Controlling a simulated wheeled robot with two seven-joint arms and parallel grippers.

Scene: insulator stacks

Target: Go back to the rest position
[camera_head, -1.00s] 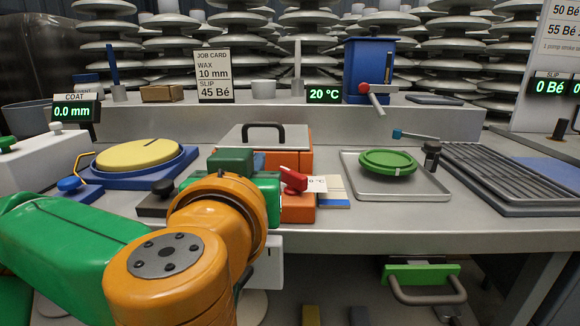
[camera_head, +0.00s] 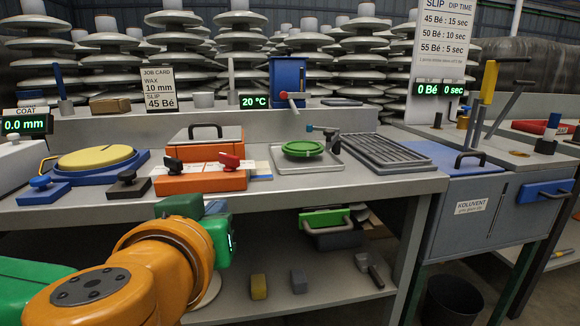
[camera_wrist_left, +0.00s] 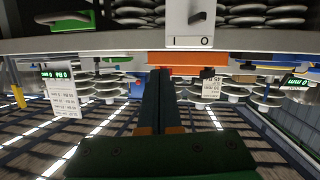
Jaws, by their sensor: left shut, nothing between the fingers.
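My left arm comes in from the lower left of the head view, in front of the workbench (camera_head: 335,197). Its wrist is below the bench edge, and the fingers are hidden behind the orange and green wrist links. In the left wrist view my left gripper (camera_wrist_left: 160,78) has its two dark fingers together with nothing between them. That view looks upside down, with the orange box (camera_wrist_left: 172,58) beyond the fingertips. My right gripper is in neither view.
On the bench stand an orange-based device (camera_head: 205,181), a yellow disc on a blue base (camera_head: 95,157), a green lid on a tray (camera_head: 302,148) and a grey rack (camera_head: 378,152). A blue-topped cabinet (camera_head: 455,210) stands at right. The lower shelf (camera_head: 270,285) holds small items.

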